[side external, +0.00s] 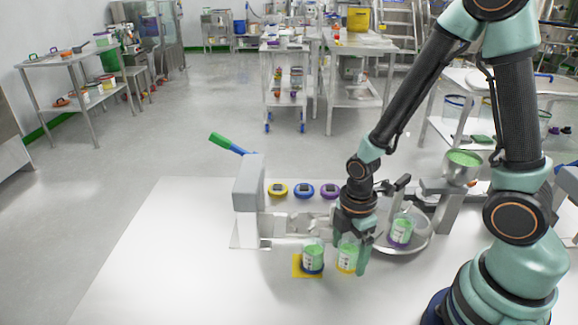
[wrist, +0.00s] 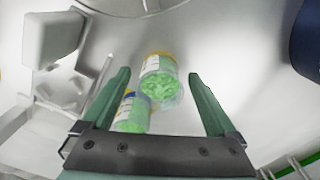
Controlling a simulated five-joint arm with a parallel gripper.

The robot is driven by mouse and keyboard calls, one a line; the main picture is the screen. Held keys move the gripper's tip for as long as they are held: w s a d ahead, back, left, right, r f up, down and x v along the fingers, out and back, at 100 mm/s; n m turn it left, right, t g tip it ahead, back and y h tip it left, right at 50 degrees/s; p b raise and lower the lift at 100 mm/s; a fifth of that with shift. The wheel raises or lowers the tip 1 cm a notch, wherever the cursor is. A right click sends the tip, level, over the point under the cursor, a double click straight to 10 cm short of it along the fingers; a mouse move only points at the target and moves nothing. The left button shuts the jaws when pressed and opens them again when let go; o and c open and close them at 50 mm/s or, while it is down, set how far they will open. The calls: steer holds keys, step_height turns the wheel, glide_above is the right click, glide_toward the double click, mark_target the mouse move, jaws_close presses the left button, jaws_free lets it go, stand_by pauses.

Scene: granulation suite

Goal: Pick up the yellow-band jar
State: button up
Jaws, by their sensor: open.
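The yellow-band jar (side external: 347,258), clear with green granules and a pale label, stands upright on the white table. In the wrist view the yellow-band jar (wrist: 160,80) lies between my fingertips, with space on both sides. My gripper (side external: 351,250) is open and points down at this jar; one finger comes down at its right in the side view. My gripper (wrist: 158,76) holds nothing. A blue-band jar (side external: 313,257) stands just left on a yellow square (side external: 298,268); in the wrist view the blue-band jar (wrist: 132,114) is close to the left finger.
A purple-band jar (side external: 402,231) stands on a round metal pan (side external: 420,245) to the right. A grey block (side external: 249,185) stands left; a bowl of green granules (side external: 464,160) is right. The front-left table is clear.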

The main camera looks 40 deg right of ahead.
steer(key=shift+f, duration=0.15)
jaws_close()
steer(key=shift+r, duration=0.2)
